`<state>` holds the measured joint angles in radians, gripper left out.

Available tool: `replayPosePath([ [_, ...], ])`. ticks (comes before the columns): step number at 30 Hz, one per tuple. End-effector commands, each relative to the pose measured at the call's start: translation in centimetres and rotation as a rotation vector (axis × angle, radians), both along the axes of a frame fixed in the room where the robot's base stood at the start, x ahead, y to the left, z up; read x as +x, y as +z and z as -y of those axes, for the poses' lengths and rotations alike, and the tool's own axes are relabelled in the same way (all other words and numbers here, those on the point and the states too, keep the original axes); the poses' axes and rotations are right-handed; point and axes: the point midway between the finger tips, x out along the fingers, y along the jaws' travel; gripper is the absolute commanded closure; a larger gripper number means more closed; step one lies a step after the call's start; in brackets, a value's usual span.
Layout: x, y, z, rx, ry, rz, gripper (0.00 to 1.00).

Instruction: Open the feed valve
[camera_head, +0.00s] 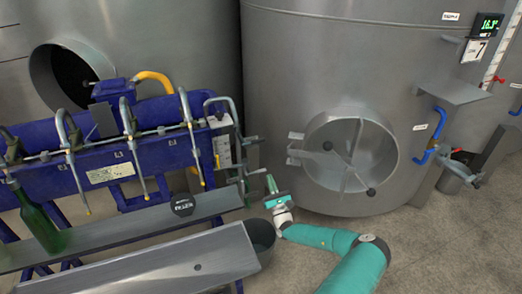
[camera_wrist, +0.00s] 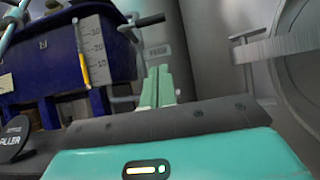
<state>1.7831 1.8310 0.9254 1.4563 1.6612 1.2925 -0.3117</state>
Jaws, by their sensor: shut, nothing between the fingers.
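My gripper (camera_head: 271,184) is low between the blue filler and the big tank. In the wrist view its pale green fingers (camera_wrist: 158,84) are together and hold nothing. A lever with a dark grip (camera_wrist: 150,20) sticks out from the filler's right end, above and slightly left of the fingertips, apart from them. A small lever (camera_head: 256,171) also shows there in the head view, just left of the fingertips. A blurred plate (camera_wrist: 157,51) is behind the fingers. I cannot read a label that names the feed valve.
The blue filler (camera_head: 150,150) has several bent spouts and a green bottle (camera_head: 39,218) at left. A dark bucket (camera_head: 261,236) stands beside my arm. The tank (camera_head: 330,60) has a round hatch (camera_head: 341,150) and blue handles (camera_head: 425,156) at right. Floor is clear at lower right.

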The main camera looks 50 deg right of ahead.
Motion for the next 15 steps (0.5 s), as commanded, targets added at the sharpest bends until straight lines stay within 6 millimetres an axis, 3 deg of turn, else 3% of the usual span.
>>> replayPosePath([
  [9,0.2,0.2,-0.1,-0.002,0.003,-0.001,1.0],
  [15,1.9,1.4,0.9,-0.003,0.005,-0.001,1.0],
])
